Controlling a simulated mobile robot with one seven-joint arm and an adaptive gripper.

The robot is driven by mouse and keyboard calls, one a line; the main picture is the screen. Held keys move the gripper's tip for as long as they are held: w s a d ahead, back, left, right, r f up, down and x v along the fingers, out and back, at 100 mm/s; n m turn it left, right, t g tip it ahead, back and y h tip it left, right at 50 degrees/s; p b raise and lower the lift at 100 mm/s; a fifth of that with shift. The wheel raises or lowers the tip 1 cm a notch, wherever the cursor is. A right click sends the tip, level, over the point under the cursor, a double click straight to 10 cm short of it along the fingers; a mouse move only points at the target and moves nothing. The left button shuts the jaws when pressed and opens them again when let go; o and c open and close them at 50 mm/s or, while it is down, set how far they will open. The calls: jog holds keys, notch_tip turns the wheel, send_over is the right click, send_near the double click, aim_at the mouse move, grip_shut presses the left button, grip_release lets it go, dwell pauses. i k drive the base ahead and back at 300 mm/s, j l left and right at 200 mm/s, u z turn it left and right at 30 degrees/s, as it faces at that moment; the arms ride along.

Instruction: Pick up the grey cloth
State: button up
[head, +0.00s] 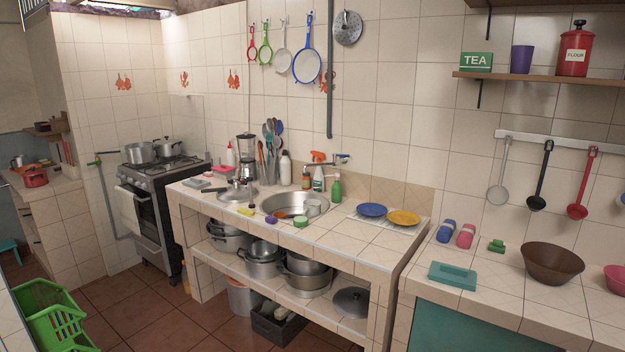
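No cloth in the head view is plainly grey. A pale, whitish-grey cloth (129,211) appears to hang at the front of the oven (150,222), left of the tiled sink counter (300,243). A small flat greyish item (195,183) lies at the left end of that counter; I cannot tell whether it is cloth. My gripper is not in view.
A pan lid or pan (233,191), the sink (285,202), a blue plate (371,209) and a yellow plate (403,217) occupy the counter. A green crate (55,318) stands at lower left. The floor (145,310) before the oven is clear.

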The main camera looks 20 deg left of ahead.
aim_at(195, 182)
jog(key=u, duration=1.6)
jog(key=i+j+u, duration=0.25)
jog(key=i, duration=0.3)
jog(key=i+u, duration=0.2)
jog(key=i, duration=0.35)
jog(key=i+l+u, duration=0.15)
jog(key=i+u, duration=0.15)
jog(key=i, duration=0.85)
jog(key=i+z, duration=0.15)
jog(key=i, duration=0.4)
jog(key=i+j+z, duration=0.1)
jog(key=i, duration=0.45)
jog(key=i+z, duration=0.4)
jog(key=i+j+z, duration=0.15)
jog(key=i+z, duration=0.25)
jog(key=i, duration=0.1)
